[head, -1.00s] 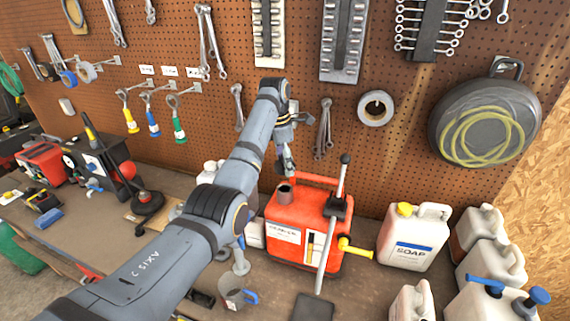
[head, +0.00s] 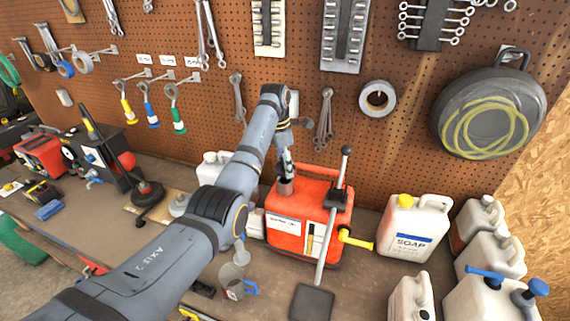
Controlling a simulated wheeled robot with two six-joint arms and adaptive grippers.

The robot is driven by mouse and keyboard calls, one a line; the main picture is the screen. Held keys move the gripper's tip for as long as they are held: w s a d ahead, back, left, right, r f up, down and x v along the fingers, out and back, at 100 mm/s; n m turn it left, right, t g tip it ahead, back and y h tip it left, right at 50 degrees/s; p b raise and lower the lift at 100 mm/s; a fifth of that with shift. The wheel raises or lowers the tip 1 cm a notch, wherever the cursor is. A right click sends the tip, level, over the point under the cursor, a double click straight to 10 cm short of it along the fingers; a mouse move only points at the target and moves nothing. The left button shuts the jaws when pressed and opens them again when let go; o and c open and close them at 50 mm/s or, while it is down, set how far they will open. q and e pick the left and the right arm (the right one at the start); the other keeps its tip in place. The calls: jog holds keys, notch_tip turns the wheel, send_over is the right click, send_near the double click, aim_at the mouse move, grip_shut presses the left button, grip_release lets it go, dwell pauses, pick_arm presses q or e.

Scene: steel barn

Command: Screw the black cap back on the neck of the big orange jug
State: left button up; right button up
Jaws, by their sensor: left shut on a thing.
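The big orange jug (head: 288,234) stands on the bench against the pegboard, with a white label on its front and a short grey neck (head: 285,188) at its top left. My left gripper (head: 286,173) points down right at the top of this neck, in line with it. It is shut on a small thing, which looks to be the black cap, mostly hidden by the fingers. I cannot tell whether the cap touches the neck. My right gripper is not in view.
A white soap jug (head: 412,228) and other pale jugs stand to the right. A clear measuring jug (head: 234,280) and a dark square pad (head: 312,302) lie in front.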

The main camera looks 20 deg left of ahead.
pick_arm(q)
jog(key=shift+s, duration=0.15)
jog(key=shift+f, duration=0.2)
dwell(0.3)
jog(key=shift+f, duration=0.65)
jog(key=shift+f, duration=0.7)
dwell(0.4)
